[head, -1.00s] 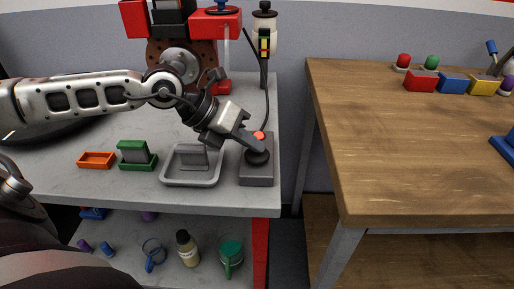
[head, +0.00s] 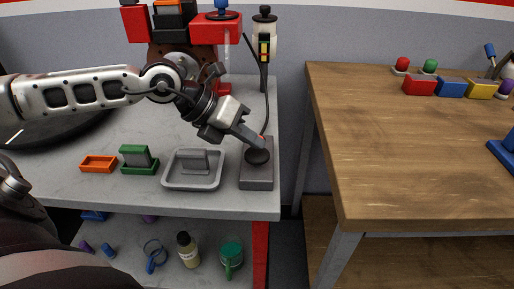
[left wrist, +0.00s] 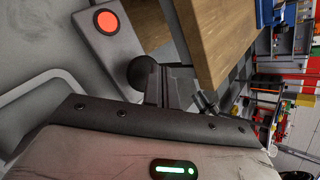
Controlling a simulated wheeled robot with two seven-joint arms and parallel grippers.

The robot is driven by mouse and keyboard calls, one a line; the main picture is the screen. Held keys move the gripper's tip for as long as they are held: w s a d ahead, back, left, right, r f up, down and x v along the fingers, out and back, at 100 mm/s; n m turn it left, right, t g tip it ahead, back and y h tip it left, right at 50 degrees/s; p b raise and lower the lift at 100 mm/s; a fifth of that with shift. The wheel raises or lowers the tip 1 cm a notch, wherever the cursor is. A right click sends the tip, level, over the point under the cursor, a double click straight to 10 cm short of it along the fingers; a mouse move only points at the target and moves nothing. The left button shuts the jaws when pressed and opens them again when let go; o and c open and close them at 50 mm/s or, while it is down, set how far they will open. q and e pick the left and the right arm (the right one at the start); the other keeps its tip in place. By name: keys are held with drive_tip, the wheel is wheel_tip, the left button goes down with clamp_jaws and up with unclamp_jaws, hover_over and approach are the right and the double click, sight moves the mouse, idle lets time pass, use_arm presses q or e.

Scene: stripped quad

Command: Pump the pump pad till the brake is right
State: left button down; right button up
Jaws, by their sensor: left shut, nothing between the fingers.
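The pump is a grey block (head: 257,178) with a black round pad (head: 258,157) at the front right of the grey bench. Its red light (left wrist: 107,21) shows in the left wrist view and is mostly hidden behind my finger in the head view. My left gripper (head: 260,144) is shut and empty, its tips just above the pad; I cannot tell whether they touch it. The brake stands behind, with a dark drilled disc (head: 166,58) and red blocks (head: 217,28). My right gripper is out of view.
A grey tray (head: 192,184) holding a grey block, a green holder (head: 139,168) and an orange tray (head: 98,164) sit left of the pump. A wooden table (head: 420,150) stands right, across a gap.

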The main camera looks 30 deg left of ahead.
sight(251, 154)
use_arm(q)
drive_tip(key=shift+r, duration=0.25)
drive_tip(key=shift+r+p, duration=1.5)
drive_tip(key=shift+r, duration=0.95)
drive_tip(key=shift+f, duration=0.1)
